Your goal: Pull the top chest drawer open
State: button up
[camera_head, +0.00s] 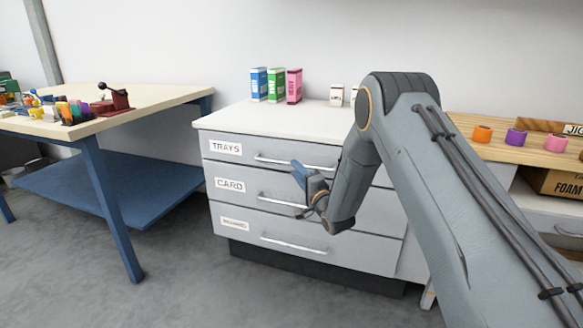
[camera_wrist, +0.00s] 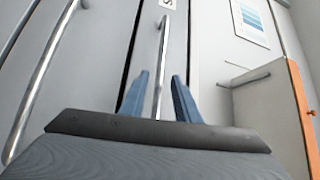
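The white chest (camera_head: 270,124) has three grey drawers. The top drawer (camera_head: 245,158), labelled TRAYS, looks flush with the chest front. Its silver bar handle (camera_head: 275,160) runs across, partly hidden behind my gripper and arm. My gripper (camera_head: 303,188) is in front of the chest, near the top and CARD drawers. In the wrist view, my gripper (camera_wrist: 158,95) is open. Its blue fingers stand on either side of the top drawer's handle (camera_wrist: 161,60), with visible gaps on both sides. I cannot tell how deep the handle lies between them.
The CARD drawer's handle (camera_wrist: 45,75) lies left in the wrist view. Several cartons (camera_head: 276,85) stand on the chest top. A blue-legged workbench (camera_head: 150,97) stands left. A wooden bench (camera_head: 520,150) with coloured rings stands right. Grey floor (camera_head: 170,280) is open in front.

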jog(key=shift+b+x, duration=0.35)
jog(key=shift+x, duration=2.15)
grip_shut()
